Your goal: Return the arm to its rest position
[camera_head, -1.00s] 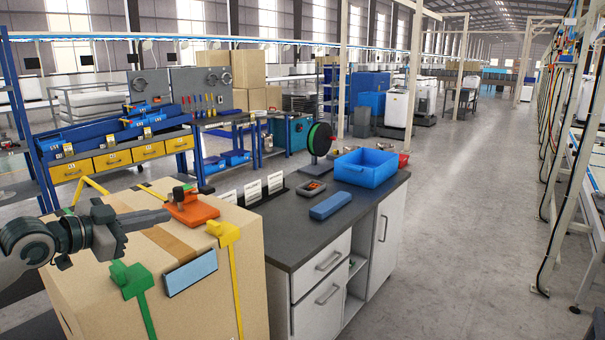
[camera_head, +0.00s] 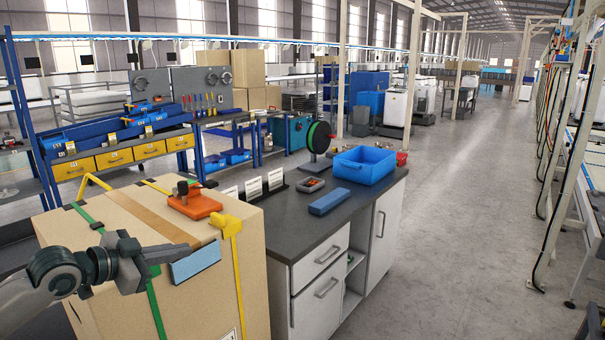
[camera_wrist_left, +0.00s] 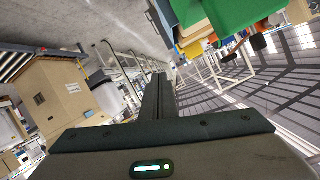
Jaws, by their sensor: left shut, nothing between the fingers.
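My left arm comes in from the left in the head view. Its gripper (camera_head: 160,254) is shut and empty, in front of the large cardboard box (camera_head: 200,300) and beside the light-blue label (camera_head: 196,262). It covers part of the green strap; I cannot tell whether it touches the box. The shut fingers also show in the left wrist view (camera_wrist_left: 158,95), pointing away with nothing between them. My right gripper is not in view.
An orange tool (camera_head: 194,204) lies on the box, near a yellow strap buckle (camera_head: 226,224). A dark-topped workbench to the right holds a blue bin (camera_head: 364,166) and a blue case (camera_head: 329,201). The floor further right (camera_head: 450,240) is clear.

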